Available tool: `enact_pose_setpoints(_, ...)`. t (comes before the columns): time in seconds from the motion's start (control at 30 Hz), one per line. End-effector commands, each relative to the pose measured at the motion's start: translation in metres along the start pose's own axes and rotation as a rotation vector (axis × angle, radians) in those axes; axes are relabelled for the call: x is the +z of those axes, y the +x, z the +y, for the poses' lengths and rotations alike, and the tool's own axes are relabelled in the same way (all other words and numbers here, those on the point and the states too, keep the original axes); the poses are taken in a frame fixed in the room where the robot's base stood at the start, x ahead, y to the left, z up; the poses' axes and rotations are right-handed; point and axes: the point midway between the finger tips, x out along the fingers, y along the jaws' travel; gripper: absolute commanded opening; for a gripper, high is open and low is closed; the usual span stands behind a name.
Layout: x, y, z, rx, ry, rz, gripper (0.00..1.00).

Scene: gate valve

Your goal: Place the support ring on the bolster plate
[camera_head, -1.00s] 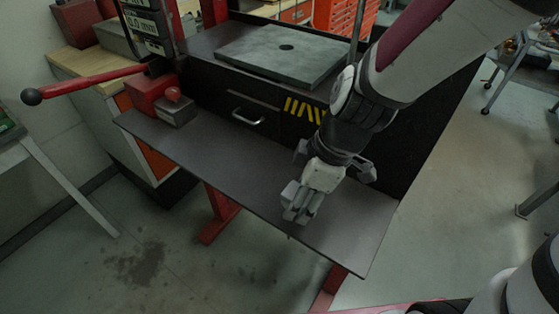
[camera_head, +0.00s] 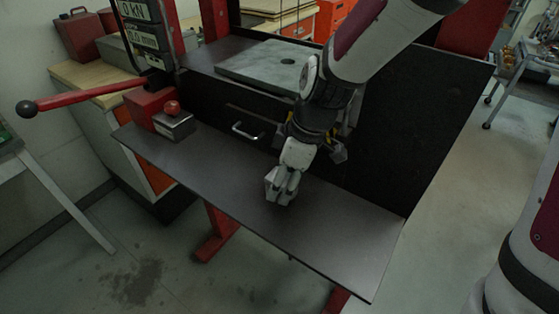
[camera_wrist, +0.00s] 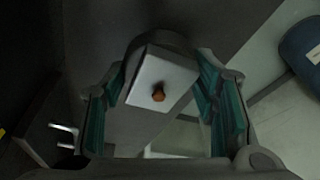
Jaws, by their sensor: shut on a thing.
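My gripper (camera_head: 280,190) hangs over the dark front shelf, tilted downward. In the wrist view its teal finger pads (camera_wrist: 168,108) stand on both sides of a pale square face with a small orange spot, and a dark grey curved rim (camera_wrist: 160,38) shows behind it. I take this held piece to be the support ring, but its full shape is hidden. In the head view the fingers hide it and I cannot make out a ring. The bolster plate (camera_head: 250,66) is a thick grey slab with a round hole, lying on the press bed, behind and above my gripper.
The dark shelf (camera_head: 340,230) is mostly clear. A grey block with a red knob (camera_head: 173,120) sits at its left end. A red lever (camera_head: 90,97) sticks out left. A drawer with a handle (camera_head: 247,131) is below the bed. My arm covers part of the plate's right side.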

Motion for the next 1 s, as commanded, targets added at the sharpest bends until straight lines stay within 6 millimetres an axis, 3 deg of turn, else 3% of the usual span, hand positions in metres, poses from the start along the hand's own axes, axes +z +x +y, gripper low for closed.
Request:
enact_pose_setpoints(0.17,-0.003,0.005,0.006,-0.001,0.0,0.0,0.01)
enact_pose_setpoints(0.43,0.005,0.034,0.005,-0.001,0.0,-0.001,0.01)
enact_pose_setpoints(0.87,0.007,0.039,0.006,0.001,0.0,0.0,0.01)
enact_pose_setpoints(0.9,0.007,0.039,0.006,0.0,0.0,-0.001,0.6)
enact_pose_setpoints(0.97,0.007,0.039,0.006,0.0,0.0,-0.001,0.74)
enact_pose_setpoints(1.0,0.007,0.038,0.006,0.0,0.0,-0.001,0.74)
